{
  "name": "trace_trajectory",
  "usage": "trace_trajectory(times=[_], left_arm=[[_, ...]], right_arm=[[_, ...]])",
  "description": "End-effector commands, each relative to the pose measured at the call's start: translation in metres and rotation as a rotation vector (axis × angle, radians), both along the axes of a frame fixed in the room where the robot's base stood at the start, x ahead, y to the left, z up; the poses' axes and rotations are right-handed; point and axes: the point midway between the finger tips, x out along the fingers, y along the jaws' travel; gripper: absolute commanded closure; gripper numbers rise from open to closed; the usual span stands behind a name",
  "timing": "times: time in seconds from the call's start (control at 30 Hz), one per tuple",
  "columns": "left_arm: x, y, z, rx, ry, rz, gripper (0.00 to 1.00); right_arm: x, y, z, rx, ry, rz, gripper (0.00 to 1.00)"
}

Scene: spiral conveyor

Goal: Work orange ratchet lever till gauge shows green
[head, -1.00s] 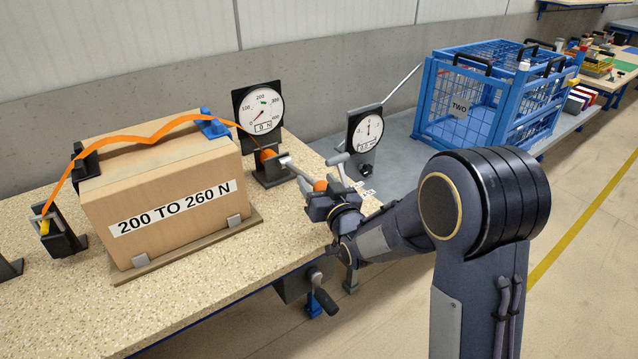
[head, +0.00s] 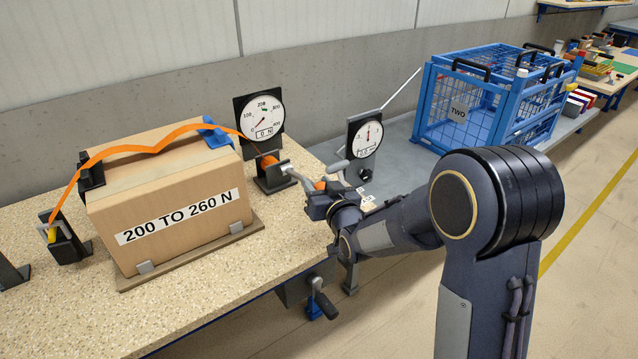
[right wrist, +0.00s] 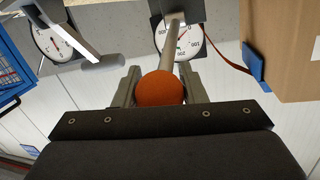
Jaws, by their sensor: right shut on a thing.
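The orange ratchet lever shows as a grey rod with an orange ball knob (right wrist: 160,89) in the right wrist view. In the head view its rod (head: 300,180) runs from the ratchet (head: 272,174) on the bench edge toward my right gripper (head: 321,190). My right gripper is shut on the knob, one finger on each side. The round gauge (head: 259,119) behind the ratchet reads 0 N, its needle low left, away from the small green mark near 200. An orange strap (head: 190,128) arches over the box (head: 170,203) with a dip midway. My left gripper is out of view.
The box is labelled 200 TO 260 N and sits on a board. A second gauge (head: 365,134) with a grey lever stands close behind my right gripper. A blue wire crate (head: 428,105) is farther right. A hand crank (head: 323,302) hangs below the bench edge.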

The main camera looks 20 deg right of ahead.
Motion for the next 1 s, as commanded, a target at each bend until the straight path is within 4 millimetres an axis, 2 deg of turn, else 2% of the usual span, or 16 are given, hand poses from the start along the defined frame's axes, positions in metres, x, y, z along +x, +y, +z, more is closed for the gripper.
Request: trace_trajectory(times=[0.03,0.3,0.4,0.6,1.0], left_arm=[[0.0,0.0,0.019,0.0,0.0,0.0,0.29],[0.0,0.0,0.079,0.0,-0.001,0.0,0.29],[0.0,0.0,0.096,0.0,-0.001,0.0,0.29],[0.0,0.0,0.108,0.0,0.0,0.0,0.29],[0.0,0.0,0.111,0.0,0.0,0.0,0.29]], right_arm=[[0.002,0.0,0.016,-0.009,0.029,-0.001,1.0],[0.014,0.005,0.049,-0.085,0.233,0.0,1.0],[0.02,0.008,0.058,-0.112,0.308,0.001,1.0],[0.032,0.012,0.067,-0.132,0.363,0.0,1.0],[0.048,0.018,0.082,-0.131,0.356,-0.001,1.0]])
